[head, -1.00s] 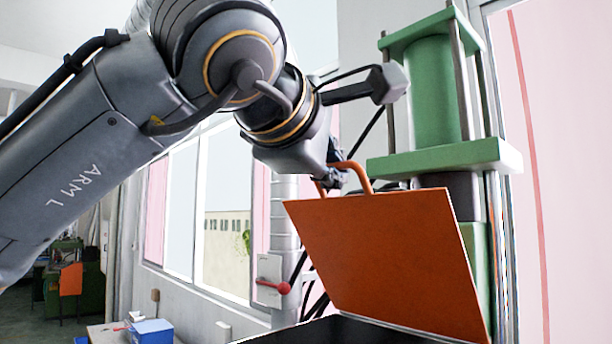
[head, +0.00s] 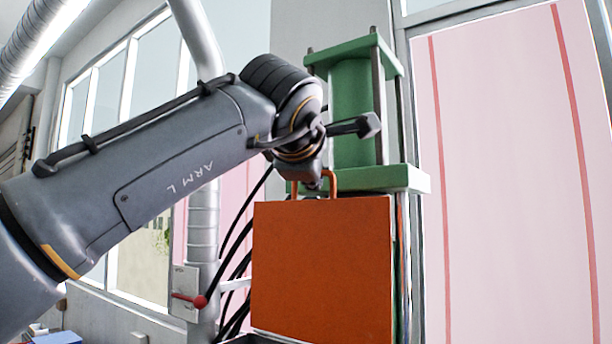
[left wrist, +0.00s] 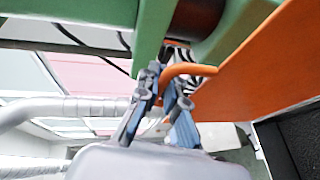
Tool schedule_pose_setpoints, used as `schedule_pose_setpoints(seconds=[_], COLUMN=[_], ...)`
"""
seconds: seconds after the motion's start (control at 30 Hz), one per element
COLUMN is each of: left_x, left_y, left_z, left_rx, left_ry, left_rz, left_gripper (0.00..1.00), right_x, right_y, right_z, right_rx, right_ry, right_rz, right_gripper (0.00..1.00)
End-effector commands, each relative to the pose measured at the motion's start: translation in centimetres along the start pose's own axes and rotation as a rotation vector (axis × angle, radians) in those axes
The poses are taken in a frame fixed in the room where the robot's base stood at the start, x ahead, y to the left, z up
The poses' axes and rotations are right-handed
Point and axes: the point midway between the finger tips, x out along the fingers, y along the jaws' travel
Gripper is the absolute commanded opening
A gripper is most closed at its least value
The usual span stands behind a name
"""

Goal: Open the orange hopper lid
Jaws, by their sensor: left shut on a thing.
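The orange hopper lid (head: 322,270) stands raised, close to upright, above the hopper, with its inner or outer flat face toward the head camera. Its orange handle (head: 333,183) is at the top edge. My left gripper (head: 311,184) is at the handle; in the left wrist view its fingers (left wrist: 162,105) are closed around the orange handle bar (left wrist: 188,70). The lid's orange panel also shows at the right of the left wrist view (left wrist: 255,75). The hopper's dark opening (left wrist: 300,135) shows at the lower right there. My right gripper is in neither view.
A green press (head: 356,110) with a pillar and plates stands directly behind the lid. A grey switch box (head: 184,285) with a red-knobbed lever (head: 200,301) is on the left, beside black cables and a silver duct (head: 204,235). A pink-panelled wall is at right.

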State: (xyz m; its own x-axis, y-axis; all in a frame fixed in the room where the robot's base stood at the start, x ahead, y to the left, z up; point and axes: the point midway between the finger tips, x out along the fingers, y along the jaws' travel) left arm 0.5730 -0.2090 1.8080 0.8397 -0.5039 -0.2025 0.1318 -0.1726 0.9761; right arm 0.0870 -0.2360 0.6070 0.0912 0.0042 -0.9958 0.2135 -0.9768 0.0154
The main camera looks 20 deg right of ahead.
Motion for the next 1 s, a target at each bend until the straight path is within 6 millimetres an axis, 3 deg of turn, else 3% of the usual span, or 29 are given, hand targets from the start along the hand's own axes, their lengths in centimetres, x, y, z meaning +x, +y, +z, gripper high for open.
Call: schedule_pose_setpoints(seconds=[0.5,0.53,0.63,1.0], left_x=[0.13,0.13,0.17,0.05], left_y=[0.47,0.48,0.41,0.19], left_z=[-0.03,-0.03,0.0,0.08], left_rx=[0.001,0.001,0.001,0.0], left_ry=[0.001,0.001,0.001,0.0], left_rz=[0.01,0.01,0.008,0.003], left_gripper=[0.0,0.12,0.32,0.32], right_x=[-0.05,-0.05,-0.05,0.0], right_y=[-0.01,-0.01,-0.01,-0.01], right_z=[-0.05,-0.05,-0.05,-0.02], right_rx=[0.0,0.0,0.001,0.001], right_ry=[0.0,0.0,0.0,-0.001], right_rz=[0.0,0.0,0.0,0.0], right_gripper=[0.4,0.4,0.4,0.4])
